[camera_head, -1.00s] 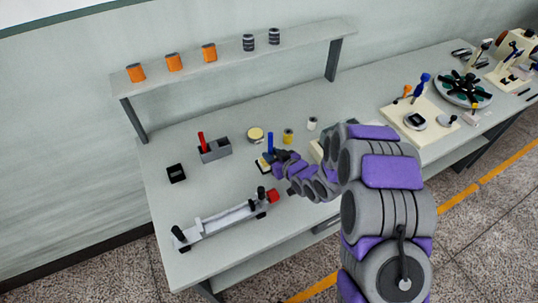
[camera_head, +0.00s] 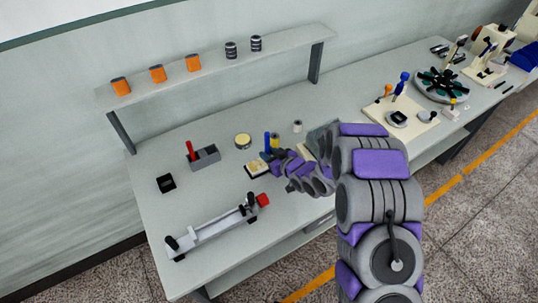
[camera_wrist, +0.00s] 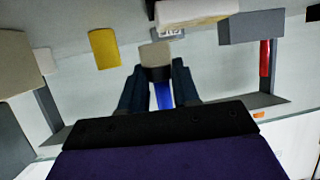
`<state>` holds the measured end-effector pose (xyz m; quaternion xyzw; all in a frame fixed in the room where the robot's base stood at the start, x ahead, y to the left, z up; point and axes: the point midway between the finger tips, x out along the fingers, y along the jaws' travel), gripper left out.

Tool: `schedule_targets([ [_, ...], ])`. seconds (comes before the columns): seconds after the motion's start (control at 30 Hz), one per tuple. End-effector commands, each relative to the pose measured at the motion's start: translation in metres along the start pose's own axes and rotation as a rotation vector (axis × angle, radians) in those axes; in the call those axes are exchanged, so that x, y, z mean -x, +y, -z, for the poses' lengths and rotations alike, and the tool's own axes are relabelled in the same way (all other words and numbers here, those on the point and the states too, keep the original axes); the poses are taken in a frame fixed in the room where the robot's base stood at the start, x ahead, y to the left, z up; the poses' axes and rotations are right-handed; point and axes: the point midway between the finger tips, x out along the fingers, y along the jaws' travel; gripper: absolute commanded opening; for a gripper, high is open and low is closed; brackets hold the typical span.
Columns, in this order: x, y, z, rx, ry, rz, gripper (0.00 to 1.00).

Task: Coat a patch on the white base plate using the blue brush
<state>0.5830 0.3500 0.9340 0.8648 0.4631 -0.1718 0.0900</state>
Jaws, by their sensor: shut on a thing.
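My gripper (camera_head: 272,156) is shut on the blue brush (camera_head: 267,141), which stands about upright over the work table. In the wrist view the fingers (camera_wrist: 158,88) clasp its blue handle (camera_wrist: 164,97), and its tan head (camera_wrist: 155,53) projects beyond them. A small pale plate (camera_head: 256,169) with a dark edge lies just below and left of my gripper in the head view; it looks like the white base plate. My gripper partly covers that area. I cannot tell whether the brush touches the plate, or whether a patch is coated.
A grey holder (camera_head: 207,160) with a red-handled tool (camera_head: 190,150) stands left. A round cream disc (camera_head: 243,141), a yellow spool (camera_head: 275,139) and a white spool (camera_head: 297,126) stand behind. A long white fixture (camera_head: 212,229) lies in front. The shelf (camera_head: 215,65) runs along the back.

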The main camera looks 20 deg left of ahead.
Motion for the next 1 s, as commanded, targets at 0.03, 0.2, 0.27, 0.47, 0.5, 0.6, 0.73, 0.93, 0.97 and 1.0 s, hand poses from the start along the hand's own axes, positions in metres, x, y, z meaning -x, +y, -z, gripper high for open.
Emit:
schedule_targets([
  [0.03, 0.003, 0.0, 0.007, 0.001, 0.001, 0.0, 0.0],
  [0.2, 0.009, 0.0, 0.022, -0.001, 0.001, -0.001, 0.0],
  [0.27, 0.011, 0.0, 0.026, -0.001, 0.001, -0.001, 0.0],
  [0.47, 0.018, 0.0, 0.043, -0.001, 0.0, -0.001, 0.0],
  [0.5, 0.019, 0.0, 0.045, -0.001, 0.0, -0.001, 0.0],
  [0.6, 0.02, 0.0, 0.047, -0.002, 0.0, 0.0, 0.0],
  [0.73, 0.019, 0.0, 0.046, -0.002, 0.0, 0.0, 0.0],
  [0.93, 0.02, 0.0, 0.049, -0.001, 0.0, 0.0, 0.0],
  [0.97, 0.021, 0.0, 0.05, -0.001, 0.0, 0.0, 0.0],
  [1.0, 0.022, 0.0, 0.053, -0.001, 0.0, 0.0, 0.0],
])
